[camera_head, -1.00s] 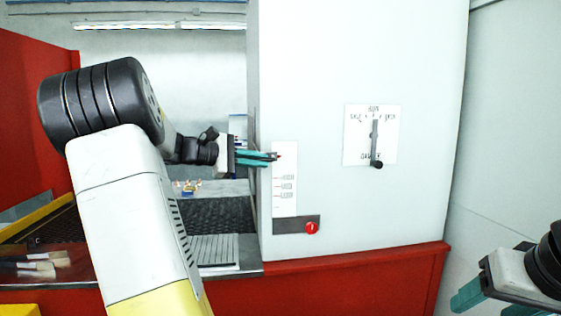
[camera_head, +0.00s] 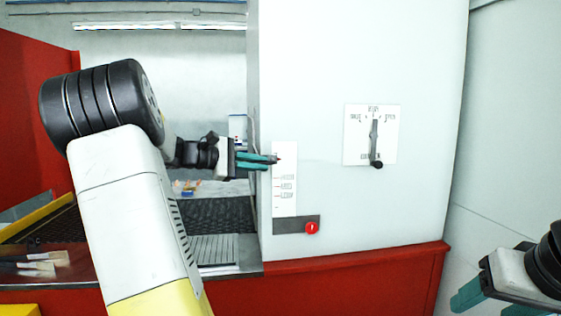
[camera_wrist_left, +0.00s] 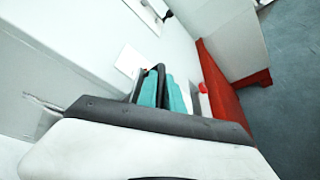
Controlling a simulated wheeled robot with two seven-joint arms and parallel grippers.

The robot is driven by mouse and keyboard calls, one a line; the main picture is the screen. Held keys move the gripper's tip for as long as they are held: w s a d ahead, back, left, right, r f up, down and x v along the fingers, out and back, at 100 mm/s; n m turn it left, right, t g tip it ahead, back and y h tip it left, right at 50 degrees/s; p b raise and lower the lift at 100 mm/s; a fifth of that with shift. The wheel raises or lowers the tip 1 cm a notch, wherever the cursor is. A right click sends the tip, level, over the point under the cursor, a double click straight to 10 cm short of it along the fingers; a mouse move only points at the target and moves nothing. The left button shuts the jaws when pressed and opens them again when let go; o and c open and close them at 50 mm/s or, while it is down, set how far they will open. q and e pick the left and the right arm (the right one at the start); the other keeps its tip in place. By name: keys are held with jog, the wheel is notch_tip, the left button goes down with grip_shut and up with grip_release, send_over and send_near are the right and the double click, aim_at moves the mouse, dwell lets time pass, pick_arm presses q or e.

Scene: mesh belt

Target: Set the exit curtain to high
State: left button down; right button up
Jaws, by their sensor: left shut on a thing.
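A narrow white scale plate (camera_head: 284,195) with short marks and small lettering is on the left part of the pale cabinet face. My left gripper (camera_head: 274,159) is at the upper end of this plate, above the printed marks. It is shut on the curtain handle, which its fingers mostly hide; only a tiny red spot shows at the tips. In the left wrist view my left gripper's teal fingers (camera_wrist_left: 165,92) are close together in front of the white plate (camera_wrist_left: 130,62). My right gripper (camera_head: 492,272) is open and empty at the lower right, away from the cabinet.
A dial plate with a black lever (camera_head: 375,140) is on the cabinet to the right, its knob pointing down. A red button (camera_head: 312,228) is below the scale. The dark mesh belt (camera_head: 215,214) runs at left, carrying small items. A red ledge (camera_head: 350,280) runs under the cabinet.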

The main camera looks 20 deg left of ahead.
pick_arm(q)
notch_tip(320, 180, down, 6)
jog(key=shift+f, duration=0.25)
jog(key=c, duration=1.5)
grip_release()
jog(key=shift+a, duration=0.1)
jog(key=v, duration=0.7)
jog(key=shift+s+a+r, duration=0.2)
jog(key=shift+s+a, duration=0.05)
